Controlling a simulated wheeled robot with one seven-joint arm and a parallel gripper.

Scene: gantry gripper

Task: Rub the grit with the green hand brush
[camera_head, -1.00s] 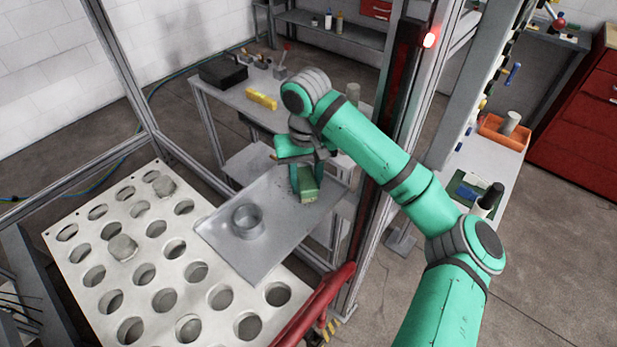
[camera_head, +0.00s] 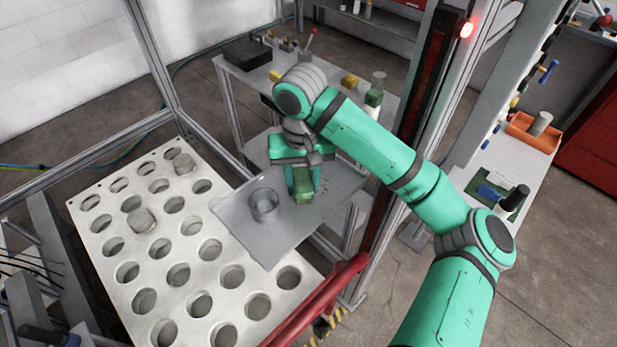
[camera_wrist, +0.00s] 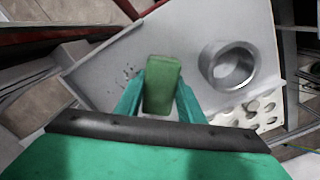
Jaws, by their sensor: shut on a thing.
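The green hand brush (camera_head: 302,198) is held between the two fingers of my gripper (camera_head: 301,183), over the grey metal tray (camera_head: 262,246). In the wrist view the brush (camera_wrist: 162,84) sits between the green fingers, its block pointing away from the palm. Its underside is hidden, so I cannot tell whether it touches the tray. The grit (camera_head: 328,184) shows as small dark specks on the tray, right of the brush. In the wrist view the grit (camera_wrist: 127,74) lies just left of the brush.
A grey metal ring (camera_head: 264,204) stands on the tray, close left of the brush. A white plate with round holes (camera_head: 140,270) lies left of and below the tray. A bench (camera_head: 255,85) is behind, and a red-and-black gantry post (camera_head: 413,110) rises at right.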

